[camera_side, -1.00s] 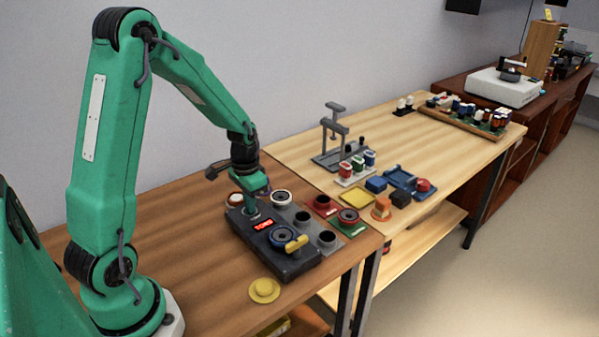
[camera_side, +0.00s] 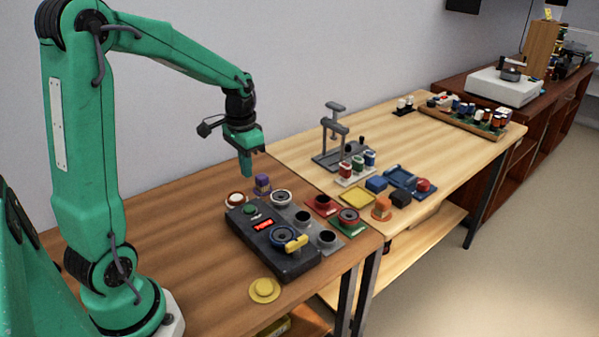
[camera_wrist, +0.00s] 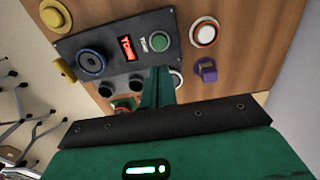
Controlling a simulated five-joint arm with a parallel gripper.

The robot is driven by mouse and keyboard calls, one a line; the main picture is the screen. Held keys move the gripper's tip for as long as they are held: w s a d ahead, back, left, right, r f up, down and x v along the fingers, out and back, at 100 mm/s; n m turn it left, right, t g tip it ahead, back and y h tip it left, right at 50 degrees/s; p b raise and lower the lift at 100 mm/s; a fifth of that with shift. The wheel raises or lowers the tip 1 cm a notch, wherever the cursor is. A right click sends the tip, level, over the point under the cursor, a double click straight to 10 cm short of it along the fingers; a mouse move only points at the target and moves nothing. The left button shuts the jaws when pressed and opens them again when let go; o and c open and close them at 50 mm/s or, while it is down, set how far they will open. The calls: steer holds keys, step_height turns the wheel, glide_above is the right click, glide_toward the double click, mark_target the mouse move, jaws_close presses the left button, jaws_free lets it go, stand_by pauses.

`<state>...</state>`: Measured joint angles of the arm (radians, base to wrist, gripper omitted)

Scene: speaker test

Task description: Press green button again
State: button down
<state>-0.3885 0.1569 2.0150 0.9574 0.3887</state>
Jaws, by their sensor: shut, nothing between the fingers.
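The dark test box (camera_side: 270,250) lies on the brown table. Its green button (camera_side: 250,210) sits at its far left end, near a lit red display (camera_side: 263,223). In the wrist view the green button (camera_wrist: 159,41) is fully visible beside the red display (camera_wrist: 128,49). My gripper (camera_side: 246,175) is shut and empty, pointing down. It hangs above the box's far end, clear of the button. In the wrist view its closed fingers (camera_wrist: 158,88) show just below the green button in the picture.
A purple part (camera_side: 262,184), a white-and-brown ring (camera_side: 236,199) and a speaker-like ring (camera_side: 281,198) stand close to the box. A yellow disc (camera_side: 264,290) lies in front. A lighter table (camera_side: 430,140) with a grey press (camera_side: 334,140) adjoins on the right.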

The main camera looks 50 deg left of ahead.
steer(key=shift+r, duration=1.45)
steer(key=s+d+r+t, duration=0.2)
steer(key=s+d+r, duration=0.1)
steer(key=s+d, duration=0.3)
steer(key=s+d+r+t, duration=0.3)
steer(key=s+d, duration=0.4)
steer(key=d, duration=0.1)
steer(key=shift+d+r, duration=0.2)
steer(key=shift+r, duration=0.2)
